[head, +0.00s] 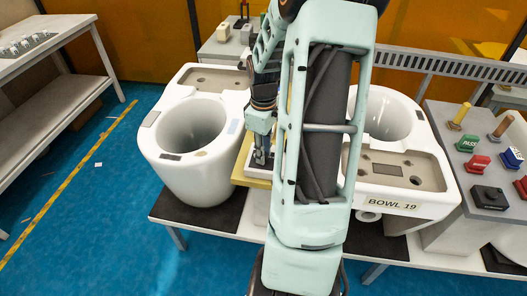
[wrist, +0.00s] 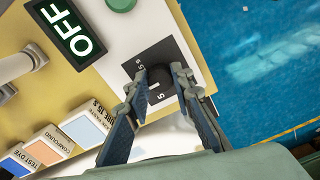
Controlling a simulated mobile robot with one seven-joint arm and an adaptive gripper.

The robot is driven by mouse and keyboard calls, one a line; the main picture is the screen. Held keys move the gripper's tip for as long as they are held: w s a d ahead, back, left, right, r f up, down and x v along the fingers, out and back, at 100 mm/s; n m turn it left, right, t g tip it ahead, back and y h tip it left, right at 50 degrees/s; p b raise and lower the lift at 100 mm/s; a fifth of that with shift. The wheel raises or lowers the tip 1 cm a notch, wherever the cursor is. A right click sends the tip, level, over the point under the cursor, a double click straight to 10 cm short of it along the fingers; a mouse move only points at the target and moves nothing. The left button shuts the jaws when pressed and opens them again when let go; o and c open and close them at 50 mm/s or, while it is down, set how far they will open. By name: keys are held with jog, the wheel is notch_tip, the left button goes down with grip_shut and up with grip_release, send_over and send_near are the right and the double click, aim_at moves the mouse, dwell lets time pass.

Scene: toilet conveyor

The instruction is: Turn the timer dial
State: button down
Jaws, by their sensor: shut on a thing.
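The timer dial (wrist: 161,93) is a dark round knob with a light pointer mark, on a black square plate with white numbers. The plate sits on a white and tan panel (wrist: 103,78) in the wrist view. My gripper (wrist: 160,76) has one finger on each side of the dial and is shut on it. The fingers hide part of the dial and its scale. In the head view my gripper (head: 261,157) is low between the two bowls, and my arm hides most of the panel; the dial cannot be made out there.
A display (wrist: 66,26) reads OFF beside a green button (wrist: 120,3). Labelled blocks (wrist: 56,143) stand on the panel's near side. White bowls stand left (head: 190,125) and right (head: 388,118) of my arm. Coloured stamps (head: 468,143) stand far right.

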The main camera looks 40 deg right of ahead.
jog(key=shift+m, duration=0.3)
jog(key=m+b, duration=0.1)
jog(key=m, duration=0.4)
jog(key=shift+m, duration=0.3)
jog(key=m+b, duration=0.1)
jog(key=m, duration=0.4)
jog(key=shift+a+m, duration=0.1)
jog(key=shift+m, duration=0.2)
jog(key=c, duration=1.7)
grip_release()
notch_tip(320, 180, up, 12)
jog(key=shift+r, duration=0.1)
